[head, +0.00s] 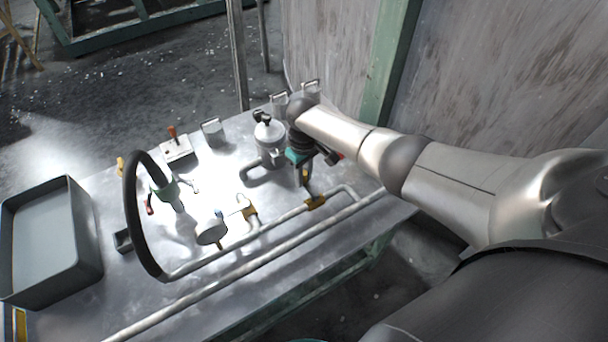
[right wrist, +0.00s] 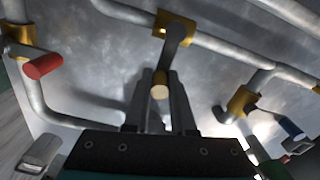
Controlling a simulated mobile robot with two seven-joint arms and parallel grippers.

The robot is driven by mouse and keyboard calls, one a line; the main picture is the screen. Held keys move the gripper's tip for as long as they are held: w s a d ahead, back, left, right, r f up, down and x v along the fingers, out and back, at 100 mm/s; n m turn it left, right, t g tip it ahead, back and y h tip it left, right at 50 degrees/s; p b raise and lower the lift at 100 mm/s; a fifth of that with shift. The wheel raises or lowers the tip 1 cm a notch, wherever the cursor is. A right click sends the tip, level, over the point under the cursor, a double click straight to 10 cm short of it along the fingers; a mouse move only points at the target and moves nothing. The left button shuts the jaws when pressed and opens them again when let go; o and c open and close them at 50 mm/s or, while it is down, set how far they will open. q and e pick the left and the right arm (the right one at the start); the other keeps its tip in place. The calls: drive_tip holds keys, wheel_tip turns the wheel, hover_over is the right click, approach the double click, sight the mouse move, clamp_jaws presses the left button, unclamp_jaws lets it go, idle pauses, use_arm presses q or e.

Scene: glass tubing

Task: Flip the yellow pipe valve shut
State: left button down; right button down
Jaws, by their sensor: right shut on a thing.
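The yellow pipe valve (head: 316,202) sits on the pipe along the near side of the metal table. In the right wrist view its yellow body (right wrist: 175,24) is on the pipe, and its grey lever with a pale yellow tip (right wrist: 160,91) points toward my gripper. My right gripper (head: 305,178) is over the valve, fingers pointing down. In the right wrist view its two fingers (right wrist: 166,104) are on either side of the lever tip, shut on it. In the head view the fingers partly hide the lever. My left gripper is not in view.
A red-handled valve (right wrist: 44,66) and a blue-handled valve (right wrist: 290,128) are on neighbouring pipes. A white-topped canister (head: 268,132) stands beside my right gripper. A black hoop (head: 131,215) and a grey bin (head: 50,243) are at the left.

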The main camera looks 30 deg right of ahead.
drive_tip(key=c, duration=0.8)
unclamp_jaws()
drive_tip(key=shift+o, duration=0.2)
drive_tip(key=shift+r, duration=0.15)
wheel_tip(320, 180, up, 15)
drive_tip(key=p, duration=0.6)
